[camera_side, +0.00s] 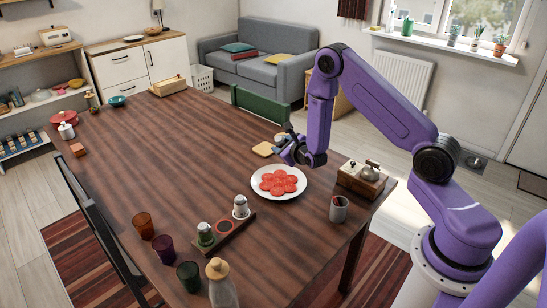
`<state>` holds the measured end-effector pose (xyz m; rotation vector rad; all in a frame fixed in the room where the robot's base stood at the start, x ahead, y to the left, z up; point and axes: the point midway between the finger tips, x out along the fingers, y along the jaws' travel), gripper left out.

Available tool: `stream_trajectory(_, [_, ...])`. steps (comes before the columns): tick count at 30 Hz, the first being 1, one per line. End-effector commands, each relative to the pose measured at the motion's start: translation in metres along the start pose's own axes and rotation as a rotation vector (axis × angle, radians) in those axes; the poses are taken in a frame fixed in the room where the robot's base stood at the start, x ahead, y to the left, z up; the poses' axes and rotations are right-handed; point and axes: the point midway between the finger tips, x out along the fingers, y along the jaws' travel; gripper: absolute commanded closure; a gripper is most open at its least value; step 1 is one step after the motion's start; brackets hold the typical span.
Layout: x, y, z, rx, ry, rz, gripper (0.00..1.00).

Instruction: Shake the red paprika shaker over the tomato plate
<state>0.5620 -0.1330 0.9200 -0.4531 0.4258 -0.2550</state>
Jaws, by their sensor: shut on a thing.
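The white tomato plate (255,190) holds several red tomato slices (279,181) and sits on the wooden table right of the middle. My gripper (287,150) is just behind and above the plate, pointing left. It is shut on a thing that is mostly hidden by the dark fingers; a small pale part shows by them. I take it to be the red paprika shaker, but its colour and tilt cannot be made out. The wooden shaker rack (238,230) stands at the front, with a reddish empty place between a green shaker (205,234) and a pale shaker (240,207).
A wooden box with a metal pot (369,172) and a grey cup (338,209) stand right of the plate. Coloured glasses (163,248) and a bottle (220,283) are at the front. The table's middle is clear.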

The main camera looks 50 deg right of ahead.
Motion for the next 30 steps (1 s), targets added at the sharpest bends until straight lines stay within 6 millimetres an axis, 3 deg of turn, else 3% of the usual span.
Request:
stream_trajectory(8, [0.005,-0.004,-0.007,-0.123,0.0,-0.05,0.85])
stream_trajectory(30, [0.019,0.001,-0.043,-0.981,0.0,-0.409,0.85])
